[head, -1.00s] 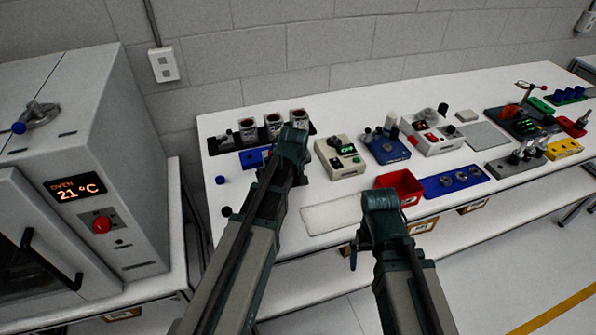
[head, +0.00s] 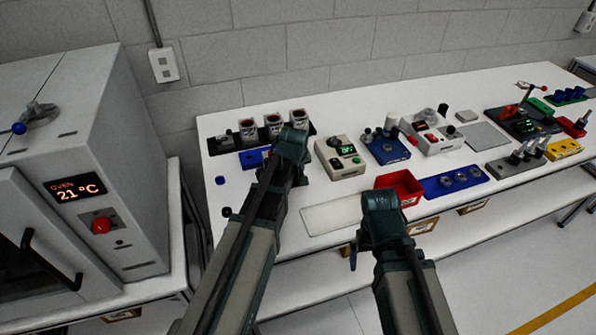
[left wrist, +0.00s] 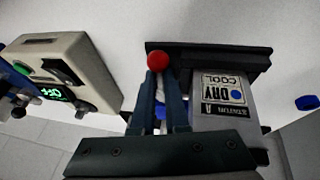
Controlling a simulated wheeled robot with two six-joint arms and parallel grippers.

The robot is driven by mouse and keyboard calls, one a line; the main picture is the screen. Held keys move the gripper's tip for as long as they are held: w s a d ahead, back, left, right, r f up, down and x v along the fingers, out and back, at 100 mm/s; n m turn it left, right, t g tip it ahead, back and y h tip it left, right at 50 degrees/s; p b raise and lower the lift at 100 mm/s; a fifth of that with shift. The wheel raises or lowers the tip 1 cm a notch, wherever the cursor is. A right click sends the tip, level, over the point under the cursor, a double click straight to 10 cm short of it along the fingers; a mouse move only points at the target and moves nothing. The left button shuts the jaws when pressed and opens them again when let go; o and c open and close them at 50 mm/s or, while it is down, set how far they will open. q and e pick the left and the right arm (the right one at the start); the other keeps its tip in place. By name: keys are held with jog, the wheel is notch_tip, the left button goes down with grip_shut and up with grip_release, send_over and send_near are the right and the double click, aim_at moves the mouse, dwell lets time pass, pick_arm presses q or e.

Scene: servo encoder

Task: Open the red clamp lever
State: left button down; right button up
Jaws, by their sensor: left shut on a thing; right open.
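A lever with a red ball knob (left wrist: 157,60) shows at the fingertips of my left gripper (left wrist: 160,88) in the left wrist view. The two fingers are shut on the lever's pale stem, just below the knob. A bit of blue shows between the fingers. In the head view my left gripper (head: 290,150) reaches over the table's left part, and its wrist hides the lever. A blue block (head: 250,160) shows just left of it. My right gripper (head: 382,205) is over the front edge beside the red bin, open and empty; its fingers are hidden.
A grey box labelled Station A (left wrist: 222,95) stands close beside my left fingers. A beige device with a green display (head: 341,157) is on the other side. A red bin (head: 402,186) and a white mat (head: 330,214) lie near the front edge. An oven (head: 75,190) stands left.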

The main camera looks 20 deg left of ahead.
pick_arm(q)
jog(key=shift+d, duration=0.1)
dwell(0.5)
jog(key=shift+w+d+n+y, duration=0.3)
jog(key=shift+d+n+y, duration=0.1)
jog(key=shift+n, duration=0.5)
jog(key=n, duration=0.1)
jog(key=w+d+n+g+y, duration=0.1)
jog(key=n, duration=0.1)
jog(key=shift+w+n, duration=0.2)
jog(key=shift+n, duration=0.1)
jog(key=shift+w+d+n+g+y, duration=0.15)
jog(key=shift+w+n+y, duration=0.15)
jog(key=shift+n, duration=0.3)
jog(key=shift+w+d+n+g+y, duration=0.1)
jog(key=shift+w+n+g+y, duration=0.15)
jog(key=shift+n, duration=0.35)
jog(key=shift+w+d+n+g+y, duration=0.1)
jog(key=shift+w+n+g+y, duration=0.15)
jog(key=shift+n, duration=0.5)
jog(key=shift+w+d+n+g+y, duration=0.1)
jog(key=shift+w+n+g, duration=0.2)
jog(key=shift+n, duration=0.45)
jog(key=c, duration=1.2)
grip_release()
